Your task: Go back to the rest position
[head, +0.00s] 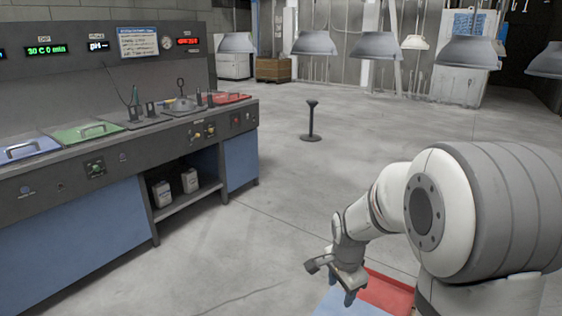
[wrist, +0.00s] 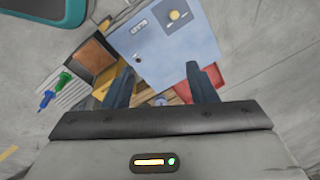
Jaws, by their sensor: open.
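My gripper (head: 345,282) is at the lower right of the head view, at the end of my bent arm, pointing down. It hangs over or near a red and light-blue surface (head: 388,292). In the wrist view my gripper (wrist: 163,82) shows two dark fingers standing apart with nothing held between them. Beyond the fingers, a light-blue panel (wrist: 180,50) with a yellow round knob and a red part (wrist: 196,75) show below.
A long workbench (head: 100,180) with coloured lidded bays and lit displays runs along the left. Several grey hoods (head: 376,46) hang across the back. A black post (head: 311,120) stands on the open floor.

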